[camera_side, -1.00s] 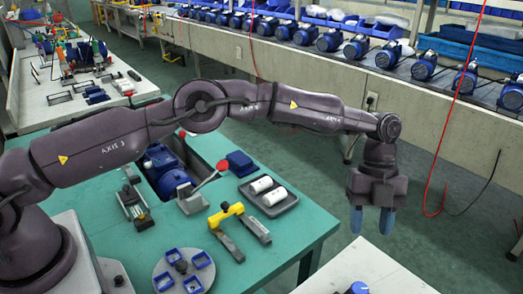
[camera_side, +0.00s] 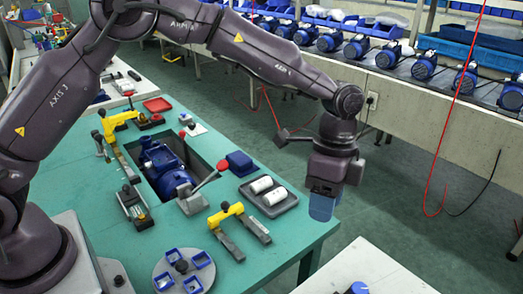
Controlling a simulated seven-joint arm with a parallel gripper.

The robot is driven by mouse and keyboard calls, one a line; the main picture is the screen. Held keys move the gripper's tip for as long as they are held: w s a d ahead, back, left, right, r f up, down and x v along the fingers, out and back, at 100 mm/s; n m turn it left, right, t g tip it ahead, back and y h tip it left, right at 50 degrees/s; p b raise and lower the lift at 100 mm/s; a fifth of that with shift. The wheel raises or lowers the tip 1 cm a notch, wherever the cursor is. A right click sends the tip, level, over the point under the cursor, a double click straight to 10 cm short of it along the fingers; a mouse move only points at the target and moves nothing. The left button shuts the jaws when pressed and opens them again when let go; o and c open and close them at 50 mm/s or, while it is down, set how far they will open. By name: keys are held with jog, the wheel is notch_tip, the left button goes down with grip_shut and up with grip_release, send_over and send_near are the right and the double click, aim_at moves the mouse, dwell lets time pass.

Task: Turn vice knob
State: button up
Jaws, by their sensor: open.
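A red ball knob (camera_side: 222,165) sits on the end of a slanted grey lever at the right side of a grey vice (camera_side: 194,204). The vice sits at the near end of a rectangular recess in the green table. A blue pump (camera_side: 165,168) lies in the recess. A second small red knob (camera_side: 182,134) shows at the recess's far end. My gripper (camera_side: 322,207) has blue fingers pointing down. It is open and appears empty, to the right of the vice and apart from both knobs, around the table's right edge.
A grey tray with white cylinders (camera_side: 268,210), a blue block (camera_side: 240,161) and a yellow-handled part (camera_side: 226,213) lie right of the vice. A round plate with blue cups (camera_side: 165,262) is in front. Another yellow-handled part (camera_side: 120,122) stands at the back left.

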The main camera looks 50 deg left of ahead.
jog(key=s+a+r+n+t, duration=0.2)
jog(key=s+a+r+n, duration=0.4)
jog(key=a+r, duration=0.2)
jog(key=shift+s+a+y, duration=0.3)
jog(key=shift+s+y, duration=0.1)
